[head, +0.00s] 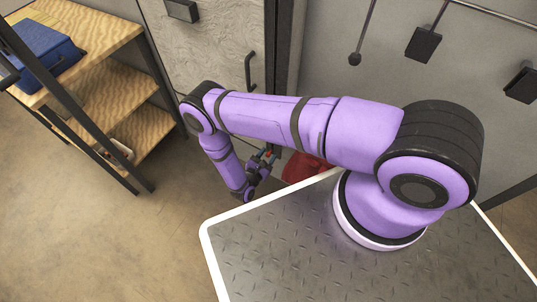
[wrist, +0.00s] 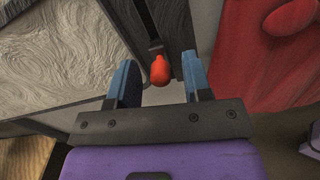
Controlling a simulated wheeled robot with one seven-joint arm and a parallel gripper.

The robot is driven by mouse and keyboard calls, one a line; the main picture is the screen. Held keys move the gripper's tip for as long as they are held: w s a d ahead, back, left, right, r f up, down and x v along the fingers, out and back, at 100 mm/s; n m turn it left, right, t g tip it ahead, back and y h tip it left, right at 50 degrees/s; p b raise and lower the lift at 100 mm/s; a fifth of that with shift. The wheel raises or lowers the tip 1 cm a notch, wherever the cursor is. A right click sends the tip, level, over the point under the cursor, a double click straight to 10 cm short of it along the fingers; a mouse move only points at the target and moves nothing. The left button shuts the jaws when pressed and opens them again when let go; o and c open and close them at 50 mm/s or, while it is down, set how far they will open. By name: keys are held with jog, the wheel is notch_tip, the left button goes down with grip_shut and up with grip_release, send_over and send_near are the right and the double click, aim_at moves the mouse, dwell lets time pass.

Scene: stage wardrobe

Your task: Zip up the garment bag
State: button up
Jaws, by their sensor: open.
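A red cloth-like shape, which looks like the garment bag (wrist: 262,60), fills the right of the wrist view. In the head view only a small part of the red bag (head: 305,168) shows, behind my arm and the platform edge. A rounded orange-red piece (wrist: 160,72) hangs at the end of a dark strip; I cannot tell if it is the zip pull. My gripper (wrist: 159,64) is open, its two blue fingers either side of that piece in the picture. Whether they touch it is unclear. In the head view my gripper (head: 266,157) is low, left of the red bag.
A grey patterned cabinet door (head: 205,50) with a dark handle (head: 250,70) stands behind my gripper. A wooden shelf unit (head: 95,95) with a blue case (head: 45,50) is at the left. Dark hooks hang from a rail (head: 500,15) at upper right. Floor at lower left is clear.

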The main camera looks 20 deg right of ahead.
jog(key=shift+w+d, duration=0.3)
jog(key=shift+d, duration=0.1)
